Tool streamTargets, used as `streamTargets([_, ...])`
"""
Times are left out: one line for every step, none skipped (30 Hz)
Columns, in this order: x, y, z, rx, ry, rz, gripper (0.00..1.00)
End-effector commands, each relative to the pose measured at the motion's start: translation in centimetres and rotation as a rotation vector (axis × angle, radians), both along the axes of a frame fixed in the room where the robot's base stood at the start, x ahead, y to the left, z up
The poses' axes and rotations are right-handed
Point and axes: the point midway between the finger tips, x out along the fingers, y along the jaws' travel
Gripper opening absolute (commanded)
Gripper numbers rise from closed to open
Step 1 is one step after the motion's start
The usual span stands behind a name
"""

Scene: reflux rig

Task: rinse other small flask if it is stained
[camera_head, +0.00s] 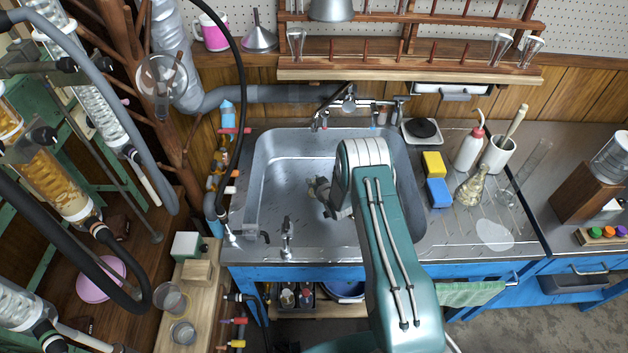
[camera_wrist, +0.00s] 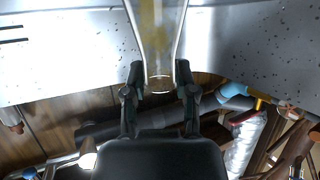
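My gripper (camera_head: 322,190) is low over the metal sink (camera_head: 285,165), partly hidden behind my arm. In the wrist view my gripper (camera_wrist: 160,92) has its two dark fingers on either side of the neck of a clear glass flask (camera_wrist: 158,45). Yellowish-brown staining shows on the held flask's glass, and its body runs out of the top of that view. Another small flask (camera_head: 470,188) stands on the counter right of the sink, with a yellowish tint. The faucet (camera_head: 349,103) is at the sink's back edge.
A yellow sponge (camera_head: 433,164) and a blue sponge (camera_head: 438,192) lie right of the sink. Behind the flask stand a wash bottle (camera_head: 468,150) and a white mortar (camera_head: 499,153). A wooden drying rack (camera_head: 410,72) hangs above. Tubing and glassware crowd the left.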

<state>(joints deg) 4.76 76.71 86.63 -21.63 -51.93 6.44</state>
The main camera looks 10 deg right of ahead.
Motion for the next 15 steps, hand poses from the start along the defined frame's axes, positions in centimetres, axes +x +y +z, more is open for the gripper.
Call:
streamTargets([-0.17,0.00,-0.25,0.000,0.005,0.000,0.65])
streamTargets([-0.17,0.00,-0.24,0.000,0.005,0.000,0.74])
streamTargets([-0.16,0.00,-0.20,0.000,0.004,0.000,0.74])
streamTargets([-0.15,-0.01,-0.17,0.000,0.004,0.000,0.74])
streamTargets([-0.14,0.00,-0.15,0.000,0.003,0.000,0.74])
streamTargets([-0.14,0.00,-0.12,0.000,0.003,0.000,0.74])
streamTargets([-0.13,0.00,-0.11,0.000,0.002,0.000,0.74])
streamTargets([-0.13,0.00,-0.10,0.000,0.002,0.000,0.74])
streamTargets([-0.13,0.00,-0.09,0.000,0.002,0.000,0.74])
streamTargets([-0.12,0.00,-0.08,0.000,0.002,0.000,0.74])
streamTargets([-0.12,0.00,-0.07,0.001,0.001,0.000,0.74])
streamTargets([-0.13,0.00,-0.07,0.000,0.002,0.000,0.74])
streamTargets([-0.16,-0.02,-0.04,0.001,0.001,0.000,0.74])
streamTargets([-0.23,-0.04,-0.01,0.001,0.001,0.000,0.74])
streamTargets([-0.40,-0.09,0.06,0.000,0.002,0.000,0.74])
